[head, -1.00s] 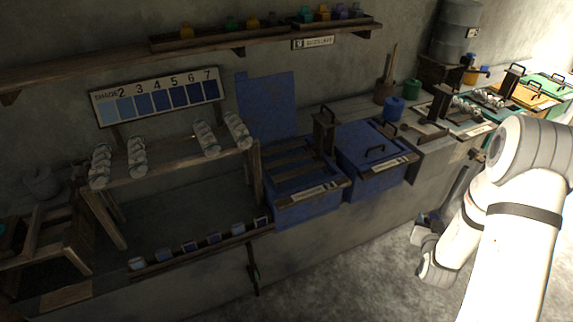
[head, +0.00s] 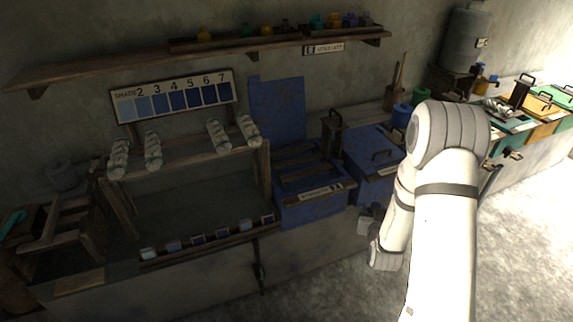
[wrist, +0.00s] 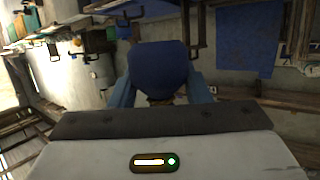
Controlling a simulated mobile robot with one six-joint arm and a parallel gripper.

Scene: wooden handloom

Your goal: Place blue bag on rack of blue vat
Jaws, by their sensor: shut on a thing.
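The blue bag (wrist: 158,66) is a dark blue rounded shape in the wrist view, held between the two blue fingers of my gripper (wrist: 159,90). In the head view my gripper (head: 370,221) is a small dark shape at the end of my white arm, right of the open blue vat and apart from it; the bag cannot be made out clearly there. The open blue vat (head: 316,208) has a rack of wooden slats (head: 308,172) across its top. Its blue lid (head: 277,108) stands raised against the wall. No bag shows on the rack.
A second blue vat (head: 372,187) with a closed, handled lid stands right of the open one, partly behind my arm. A wooden stand (head: 185,161) with white skeins is at left. A shelf (head: 120,63) runs above. The floor at right is clear.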

